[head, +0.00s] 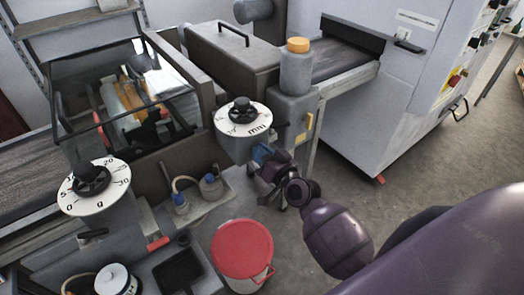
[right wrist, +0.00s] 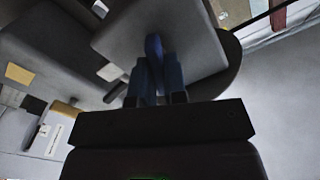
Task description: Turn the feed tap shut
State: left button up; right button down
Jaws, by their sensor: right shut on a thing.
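The feed tap shows as a blue lever (right wrist: 153,44) between my fingers in the right wrist view, against a grey housing. My right gripper (head: 263,158) is at the front of the grey machine, below the round mm dial, and is shut on the tap's lever. In the right wrist view the fingers of my right gripper (right wrist: 158,75) stand on both sides of the lever. The fingers hide part of the tap, so I cannot tell how far it is turned. My left gripper is not in view.
The white mm dial (head: 243,115) with a black knob sits just above my right gripper. A grey bottle with an orange cap (head: 297,70) stands behind. A red-lidded bucket (head: 242,248) is below left. A g dial (head: 94,187) is at left. Floor at right is clear.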

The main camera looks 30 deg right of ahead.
jog(key=m+p, duration=0.1)
jog(key=m, duration=0.5)
jog(key=shift+d+m, duration=0.15)
jog(key=shift+m, duration=0.15)
jog(key=m, duration=0.6)
jog(key=shift+f, duration=0.2)
jog(key=c, duration=1.2)
grip_release()
jog(key=shift+o, duration=0.2)
jog(key=s+d+b, duration=0.1)
jog(key=s, duration=0.9)
jog(key=shift+s+d, duration=0.3)
